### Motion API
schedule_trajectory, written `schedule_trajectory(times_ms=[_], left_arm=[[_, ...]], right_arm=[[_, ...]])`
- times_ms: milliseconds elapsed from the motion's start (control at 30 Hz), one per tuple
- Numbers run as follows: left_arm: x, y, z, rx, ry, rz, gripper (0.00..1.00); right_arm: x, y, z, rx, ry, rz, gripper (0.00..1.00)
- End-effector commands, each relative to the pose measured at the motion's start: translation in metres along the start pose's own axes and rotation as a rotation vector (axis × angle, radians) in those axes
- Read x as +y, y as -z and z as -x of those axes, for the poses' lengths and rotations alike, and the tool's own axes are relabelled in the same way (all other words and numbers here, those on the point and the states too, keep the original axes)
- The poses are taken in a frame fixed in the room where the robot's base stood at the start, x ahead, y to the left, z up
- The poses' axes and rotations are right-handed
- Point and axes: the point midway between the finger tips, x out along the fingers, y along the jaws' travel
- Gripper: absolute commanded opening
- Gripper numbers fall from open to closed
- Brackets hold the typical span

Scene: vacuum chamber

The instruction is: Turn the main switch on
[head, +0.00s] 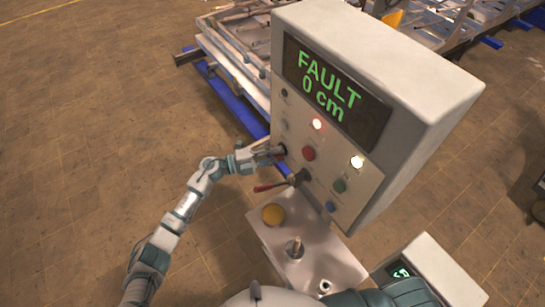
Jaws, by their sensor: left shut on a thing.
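A grey control box (425,85) stands tilted in the head view, with a display (330,92) reading "FAULT 0 cm" in green. My left gripper (274,153) reaches the panel's left edge from the left. It is shut on a small dark switch (281,150) there, which I take to be the main switch. The fingers hide much of the switch, so its exact position cannot be read. My right gripper is not in view.
The panel has a red button (309,153), lit lamps (357,162), a green button (339,186) and a blue button (331,206). A red-tipped lever (268,187) sticks out just below my left gripper. A yellow knob (272,214) and a joystick (294,248) sit on the console below.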

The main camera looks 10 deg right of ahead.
Motion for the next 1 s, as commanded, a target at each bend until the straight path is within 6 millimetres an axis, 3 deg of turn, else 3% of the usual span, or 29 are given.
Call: schedule_trajectory(times_ms=[400,1000], left_arm=[[0.0026,-0.0010,0.0023,-0.001,-0.085,-0.197,0.00],[-0.0005,-0.0012,0.0017,-0.003,-0.095,-0.235,0.00]], right_arm=[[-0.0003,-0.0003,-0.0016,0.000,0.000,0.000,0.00],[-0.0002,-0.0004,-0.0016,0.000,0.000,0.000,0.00]])
